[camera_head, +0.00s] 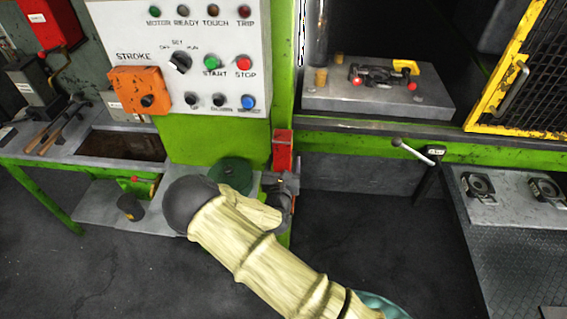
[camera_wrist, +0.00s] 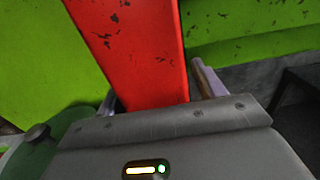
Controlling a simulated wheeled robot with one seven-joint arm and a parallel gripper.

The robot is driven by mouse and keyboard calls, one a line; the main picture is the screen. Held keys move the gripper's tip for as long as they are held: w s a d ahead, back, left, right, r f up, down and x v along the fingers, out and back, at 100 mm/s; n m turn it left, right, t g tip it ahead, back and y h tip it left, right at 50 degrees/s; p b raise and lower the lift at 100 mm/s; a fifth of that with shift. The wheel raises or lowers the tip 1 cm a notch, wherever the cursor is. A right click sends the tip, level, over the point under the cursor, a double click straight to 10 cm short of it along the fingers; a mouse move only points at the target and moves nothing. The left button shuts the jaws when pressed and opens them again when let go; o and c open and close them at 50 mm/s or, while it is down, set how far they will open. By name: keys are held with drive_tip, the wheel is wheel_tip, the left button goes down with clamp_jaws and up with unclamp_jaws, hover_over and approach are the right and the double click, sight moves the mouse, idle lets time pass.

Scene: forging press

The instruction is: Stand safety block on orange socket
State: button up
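The red safety block (camera_head: 283,150) stands upright against the green press frame, just right of the control panel. In the wrist view the red block (camera_wrist: 140,50) fills the upper middle, with worn dark patches. My gripper (camera_head: 284,184) is at the block's lower part in the head view, partly hidden by my arm. In the wrist view its fingers (camera_wrist: 155,85) stand either side of the block, with a narrow gap visible at the right finger. Contact at the left finger is unclear. A small ochre-orange cylinder (camera_head: 321,77) on the press bed may be the orange socket.
The grey press bed (camera_head: 340,97) holds dark tooling and a yellow bracket (camera_head: 405,66). A lever (camera_head: 412,151) sticks out at right. A yellow mesh guard (camera_head: 517,85) stands at upper right. A green round object (camera_head: 232,174) sits left of my gripper.

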drive_tip(key=shift+r, duration=0.1)
drive_tip(key=s+b, duration=0.3)
drive_tip(key=s, duration=0.9)
drive_tip(key=shift+a+b, duration=0.3)
drive_tip(key=shift+b, duration=0.05)
